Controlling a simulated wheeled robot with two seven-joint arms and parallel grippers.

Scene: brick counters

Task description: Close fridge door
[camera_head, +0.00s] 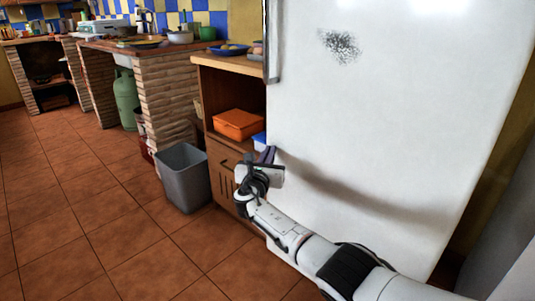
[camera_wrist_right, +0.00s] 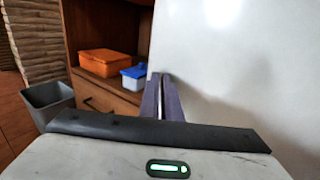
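The white fridge (camera_head: 400,110) fills the right side of the head view. Its broad, flat door face has a dark speckled patch near the top, and a metal handle (camera_head: 272,45) runs along its upper left edge. I see no gap into the fridge; I cannot tell whether the door is fully shut. My right gripper (camera_head: 268,154) is at the door's left edge, low down. In the right wrist view its two purple-grey fingers (camera_wrist_right: 161,90) are together, with nothing seen between them, beside the white door face (camera_wrist_right: 235,60). I cannot tell whether they touch it. My left gripper is out of view.
A wooden cabinet (camera_head: 230,62) stands left of the fridge, with an orange box (camera_head: 239,124) and a blue container (camera_head: 259,140) on its shelf. A grey bin (camera_head: 184,178) stands before it. The tiled floor (camera_head: 85,215) at left is clear.

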